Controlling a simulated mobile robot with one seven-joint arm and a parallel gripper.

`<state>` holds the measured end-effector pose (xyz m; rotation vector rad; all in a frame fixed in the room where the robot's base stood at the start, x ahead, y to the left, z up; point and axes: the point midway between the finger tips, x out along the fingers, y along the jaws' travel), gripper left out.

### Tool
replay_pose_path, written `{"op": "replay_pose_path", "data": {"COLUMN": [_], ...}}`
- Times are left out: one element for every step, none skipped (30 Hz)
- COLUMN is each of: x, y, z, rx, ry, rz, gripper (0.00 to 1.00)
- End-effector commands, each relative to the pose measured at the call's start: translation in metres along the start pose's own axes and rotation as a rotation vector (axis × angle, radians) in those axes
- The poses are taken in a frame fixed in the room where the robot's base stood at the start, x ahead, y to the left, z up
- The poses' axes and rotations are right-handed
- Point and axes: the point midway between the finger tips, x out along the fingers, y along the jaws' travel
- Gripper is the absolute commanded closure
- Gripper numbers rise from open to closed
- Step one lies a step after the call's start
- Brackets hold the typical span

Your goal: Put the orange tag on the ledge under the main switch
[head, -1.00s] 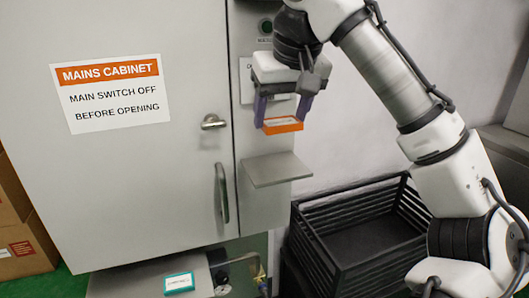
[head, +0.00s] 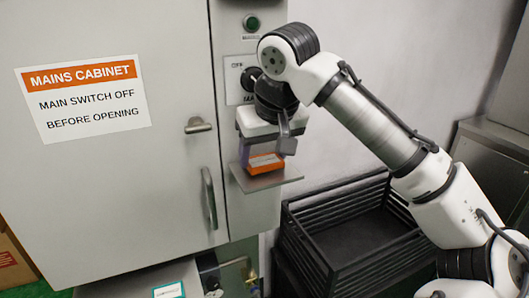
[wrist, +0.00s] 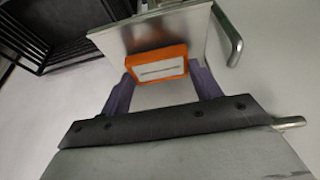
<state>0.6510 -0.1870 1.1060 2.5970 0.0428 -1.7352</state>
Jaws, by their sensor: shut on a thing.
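The orange tag (head: 264,164) has a white label face and is between the fingers of my gripper (head: 262,160). My gripper is shut on it. In the wrist view the tag (wrist: 157,64) sits between the two purple fingers (wrist: 160,85). The grey ledge (head: 268,181) sticks out from the cabinet's right-hand panel, and the tag is at or just above it. I cannot tell whether the tag touches the ledge. The ledge also shows in the wrist view (wrist: 120,40). The main switch (head: 250,78) is above the ledge, partly hidden by my wrist.
The cabinet door (head: 120,190) has a lever (head: 198,125) and a long handle (head: 209,198) left of the ledge. A black slatted crate (head: 310,255) stands below right. A teal-edged white tag (head: 169,291) lies on a lower surface.

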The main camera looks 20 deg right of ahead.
Motion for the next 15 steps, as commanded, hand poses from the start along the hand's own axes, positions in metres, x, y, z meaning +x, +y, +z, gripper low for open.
{"op": "replay_pose_path", "data": {"x": [0.0032, 0.0041, 0.0043, 0.0041, 0.004, 0.004, 0.004, 0.0042, 0.0051, 0.0061, 0.0072, 0.0064, 0.0062, 0.0062, 0.0062], "y": [0.0, -0.0002, -0.0003, -0.0004, -0.0004, -0.0004, -0.0004, -0.0004, -0.0004, -0.0004, -0.0005, -0.0004, -0.0003, -0.0003, -0.0003], "z": [0.0017, 0.002, 0.0019, 0.0017, 0.0016, 0.0016, 0.0016, 0.0017, 0.002, 0.0025, 0.0029, 0.0026, 0.0025, 0.0025, 0.0025], "rx": [0.0, 0.0, -0.001, -0.001, -0.001, -0.001, -0.001, -0.001, -0.001, -0.001, -0.001, 0.0, 0.0, 0.0, 0.0], "ry": [0.0, 0.0, 0.0, 0.001, 0.001, 0.001, 0.001, 0.001, 0.001, 0.001, 0.001, 0.001, 0.001, 0.001, 0.001], "rz": [0.0, 0.0, 0.0, 0.0, 0.0, 0.0, 0.0, -0.001, -0.001, -0.001, -0.002, -0.001, -0.001, -0.001, -0.001], "gripper": [0.63, 0.63, 0.63, 0.63, 0.63, 0.63, 0.63, 0.63, 0.63, 0.63, 0.63, 0.33, 0.3, 0.26, 0.2]}}
